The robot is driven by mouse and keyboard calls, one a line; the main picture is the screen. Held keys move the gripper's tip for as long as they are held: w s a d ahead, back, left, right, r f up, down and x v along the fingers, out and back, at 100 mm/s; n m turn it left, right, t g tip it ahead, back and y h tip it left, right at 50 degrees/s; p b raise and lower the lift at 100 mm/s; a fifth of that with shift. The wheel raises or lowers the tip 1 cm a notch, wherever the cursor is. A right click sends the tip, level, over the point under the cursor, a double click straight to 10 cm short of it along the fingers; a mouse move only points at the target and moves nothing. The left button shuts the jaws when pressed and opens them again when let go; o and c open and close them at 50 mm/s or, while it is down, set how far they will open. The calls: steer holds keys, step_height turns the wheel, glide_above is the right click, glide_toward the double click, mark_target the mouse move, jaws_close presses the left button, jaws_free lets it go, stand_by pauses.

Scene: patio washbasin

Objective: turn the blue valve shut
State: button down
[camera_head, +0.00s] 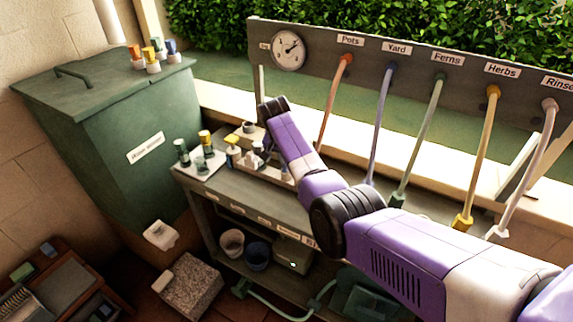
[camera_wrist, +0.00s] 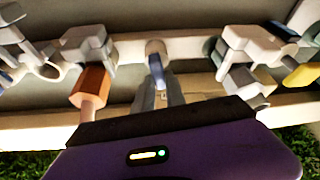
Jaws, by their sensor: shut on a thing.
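The blue valve handle (camera_wrist: 156,70) shows in the middle of the wrist view, below a pale round fitting on a light rail. My gripper (camera_wrist: 158,86) reaches up to it from the purple wrist housing. Its two grey fingers are shut on the blue handle, one on each side. The fingers hide part of the handle, so its exact angle is hard to tell. In the head view my purple arm stretches over the bench, and I cannot clearly make out the gripper or the handle there.
Pale valve bodies flank my gripper in the wrist view, one with an orange fitting (camera_wrist: 92,84), another at right (camera_wrist: 245,80). Coloured hoses hang from a labelled board (camera_head: 420,62) with a gauge (camera_head: 288,50). A green bin (camera_head: 110,120) stands left, beside small bottles on the bench.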

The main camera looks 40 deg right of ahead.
steer(key=shift+f+m+g+b, duration=0.1)
steer(key=shift+m+g+b, duration=0.3)
steer(key=shift+m+b, duration=0.65)
steer(key=c, duration=1.4)
jaws_free()
steer(key=v, duration=0.8)
steer(key=shift+a, duration=0.1)
